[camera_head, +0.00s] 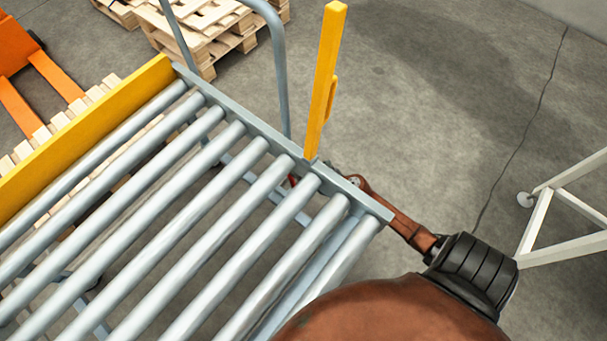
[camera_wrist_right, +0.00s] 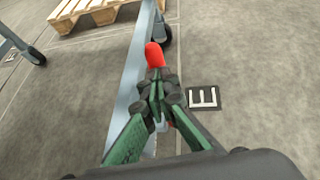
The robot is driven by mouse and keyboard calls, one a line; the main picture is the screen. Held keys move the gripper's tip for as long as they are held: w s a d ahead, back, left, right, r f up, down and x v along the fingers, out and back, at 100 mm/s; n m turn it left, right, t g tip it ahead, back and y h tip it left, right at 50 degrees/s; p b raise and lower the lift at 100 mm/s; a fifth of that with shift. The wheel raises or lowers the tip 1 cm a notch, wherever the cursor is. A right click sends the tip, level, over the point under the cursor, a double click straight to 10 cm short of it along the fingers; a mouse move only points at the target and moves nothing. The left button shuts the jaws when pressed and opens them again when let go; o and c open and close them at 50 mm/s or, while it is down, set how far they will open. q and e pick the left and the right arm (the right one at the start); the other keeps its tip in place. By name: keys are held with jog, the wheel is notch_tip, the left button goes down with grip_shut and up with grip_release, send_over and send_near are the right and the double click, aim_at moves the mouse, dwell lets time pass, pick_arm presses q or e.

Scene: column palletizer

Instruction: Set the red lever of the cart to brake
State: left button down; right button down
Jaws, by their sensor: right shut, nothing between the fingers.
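The cart is a roller-topped frame (camera_head: 345,188) with grey rollers; its near right corner is by my right arm. The red lever (camera_wrist_right: 155,54) shows in the right wrist view as a rounded red tip just beyond my right gripper (camera_wrist_right: 157,84), beside a grey cart beam. The gripper's fingers are shut, with nothing between them; the fingertips overlap the lower part of the lever in the picture, and I cannot tell if they touch it. In the head view my right gripper (camera_head: 352,182) is partly hidden by the cart's edge, with a small red bit (camera_head: 292,181) visible between rollers. My left gripper is out of view.
A yellow post (camera_head: 325,85) rises from the cart's edge. A dark plate with a white E-like mark (camera_wrist_right: 203,97) lies right of the lever. Wooden pallets (camera_head: 215,30) and an orange pallet truck (camera_head: 15,50) stand behind. A white frame (camera_head: 545,215) is at the right; open floor lies between.

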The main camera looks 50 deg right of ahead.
jog(key=shift+w, duration=0.9)
jog(key=shift+w+a+f+b, duration=0.15)
jog(key=shift+w+b, duration=0.15)
jog(key=shift+w, duration=0.6)
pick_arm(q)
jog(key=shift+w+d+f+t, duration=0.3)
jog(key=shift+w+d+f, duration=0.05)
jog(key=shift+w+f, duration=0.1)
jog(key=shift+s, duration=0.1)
pick_arm(e)
jog(key=shift+w, duration=0.15)
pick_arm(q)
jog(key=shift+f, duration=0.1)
pick_arm(e)
jog(key=v, duration=1.2)
